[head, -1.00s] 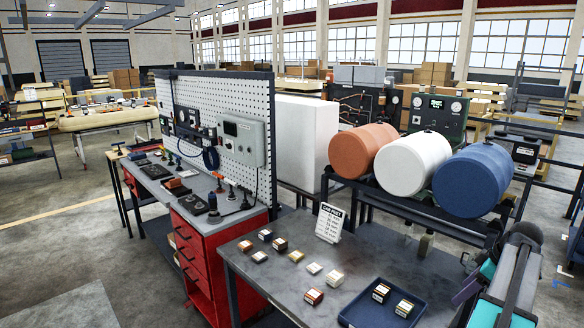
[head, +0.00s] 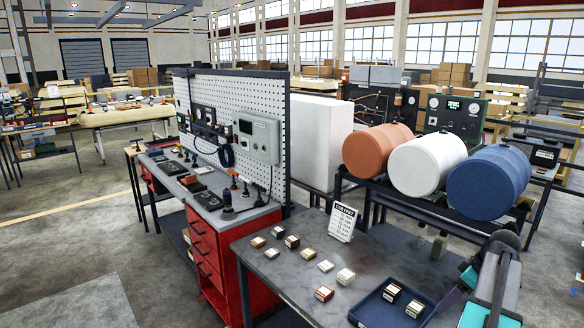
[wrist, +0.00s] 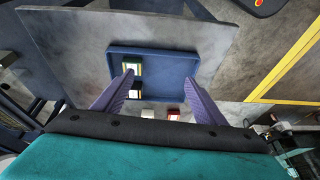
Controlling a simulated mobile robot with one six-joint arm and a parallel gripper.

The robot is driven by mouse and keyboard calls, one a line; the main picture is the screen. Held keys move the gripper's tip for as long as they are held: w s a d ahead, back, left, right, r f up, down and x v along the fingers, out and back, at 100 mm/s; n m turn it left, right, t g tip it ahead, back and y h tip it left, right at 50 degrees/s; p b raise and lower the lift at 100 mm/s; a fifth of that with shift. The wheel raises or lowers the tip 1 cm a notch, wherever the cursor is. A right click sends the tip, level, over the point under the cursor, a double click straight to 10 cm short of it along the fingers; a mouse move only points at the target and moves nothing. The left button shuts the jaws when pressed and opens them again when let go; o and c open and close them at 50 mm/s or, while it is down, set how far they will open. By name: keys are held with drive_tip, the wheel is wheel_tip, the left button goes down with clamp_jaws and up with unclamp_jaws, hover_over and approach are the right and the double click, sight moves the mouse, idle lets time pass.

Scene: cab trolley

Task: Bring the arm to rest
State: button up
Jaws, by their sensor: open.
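My gripper (wrist: 158,76) is open in the wrist view, its two purple fingers spread with nothing between the tips. It is above a blue tray (wrist: 168,62) on the grey table. Two small boxes lie in the tray; one with a white top (wrist: 129,68) shows beside the left fingertip, and the other is partly hidden by that finger. In the head view, my arm (head: 497,275) stands at the lower right, right of the tray (head: 378,314). The fingertips are hard to make out there.
Several small boxes (head: 324,293) and a card stand (head: 342,223) are on the grey table (head: 290,290). Behind it, orange, white and blue (head: 488,182) tanks sit on a rack. A red workbench (head: 212,262) with a pegboard stands at left. Open floor lies front left.

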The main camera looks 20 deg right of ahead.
drive_tip(key=w+a+f, duration=0.4)
drive_tip(key=w+a, duration=0.1)
drive_tip(key=a, duration=0.3)
drive_tip(key=w+a+f+m+g, duration=0.1)
drive_tip(key=w+a+f, duration=0.4)
drive_tip(key=a, duration=0.4)
drive_tip(key=w+a+f+g, duration=0.1)
drive_tip(key=w+a+f, duration=0.3)
drive_tip(key=a, duration=0.4)
drive_tip(key=shift+w+a+f+m, duration=0.25)
drive_tip(key=shift+w+a+m, duration=0.15)
drive_tip(key=s+a+f+g+h, duration=0.1)
drive_tip(key=a+f, duration=0.3)
drive_tip(key=a, duration=0.6)
drive_tip(key=a+f+m, duration=0.1)
drive_tip(key=a+f, duration=0.3)
drive_tip(key=a, duration=0.6)
drive_tip(key=s+a+f+g+h, duration=0.1)
drive_tip(key=a+f, duration=0.2)
drive_tip(key=a, duration=0.6)
drive_tip(key=s+f+g+b, duration=0.2)
drive_tip(key=s+f+b, duration=0.4)
drive_tip(key=s+f, duration=0.7)
drive_tip(key=s+f+g+b, duration=0.3)
drive_tip(key=s+f+b, duration=0.3)
drive_tip(key=s+f, duration=0.7)
wheel_tip(320, 180, down, 5)
drive_tip(key=shift+a+r, duration=0.1)
drive_tip(key=shift+a, duration=0.15)
